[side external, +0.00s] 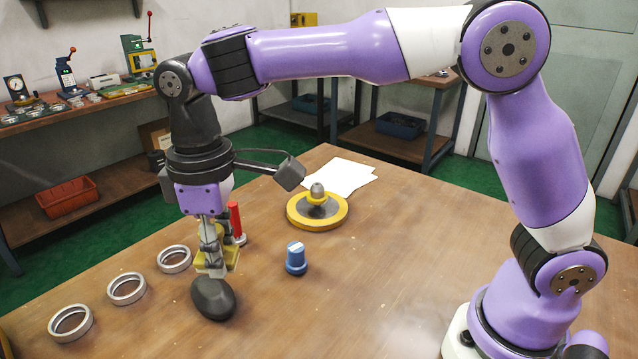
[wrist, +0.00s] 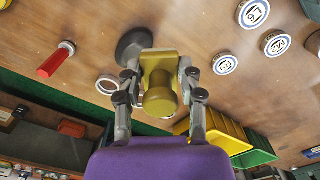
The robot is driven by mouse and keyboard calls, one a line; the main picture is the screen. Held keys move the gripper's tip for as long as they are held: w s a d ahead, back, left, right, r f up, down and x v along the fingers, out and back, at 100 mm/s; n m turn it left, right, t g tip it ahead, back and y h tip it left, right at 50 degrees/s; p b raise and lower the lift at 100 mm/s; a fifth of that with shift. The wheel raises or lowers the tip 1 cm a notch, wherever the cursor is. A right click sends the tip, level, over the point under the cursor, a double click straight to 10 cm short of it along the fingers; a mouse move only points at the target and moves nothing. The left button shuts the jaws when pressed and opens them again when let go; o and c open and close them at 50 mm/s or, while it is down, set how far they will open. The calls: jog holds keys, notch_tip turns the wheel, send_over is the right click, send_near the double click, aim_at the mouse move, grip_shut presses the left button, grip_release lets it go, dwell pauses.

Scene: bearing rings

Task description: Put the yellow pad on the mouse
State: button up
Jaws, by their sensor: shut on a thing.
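The mouse (side external: 212,300) is a dark grey, smooth oval lying on the table in the side view. It also shows in the wrist view (wrist: 128,47), partly behind what I hold. The yellow pad (side external: 203,268) is a dull yellow block with a rounded knob, clearer in the wrist view (wrist: 160,64). My gripper (side external: 213,250) points down and is shut on the yellow pad, with a finger on each side (wrist: 160,92). The pad is over the far end of the mouse in the side view. I cannot tell whether they touch.
Several metal rings (side external: 127,289) lie left of the mouse. A red-handled item (side external: 236,222) stands close behind my gripper. A blue knob (side external: 296,262) and a yellow-rimmed wheel (side external: 333,221) are to the right. White paper (side external: 345,175) lies behind. The front-middle table is clear.

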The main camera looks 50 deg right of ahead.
jog(key=s+a+n, duration=0.1)
jog(key=s+a, duration=0.1)
jog(key=a, duration=0.3)
send_over(214, 287)
notch_tip(214, 287, down, 7)
jog(key=shift+r, duration=0.15)
jog(key=shift+f, duration=2.05)
jog(key=shift+f, duration=0.1)
jog(key=o, duration=1.2)
jog(key=shift+c, duration=0.2)
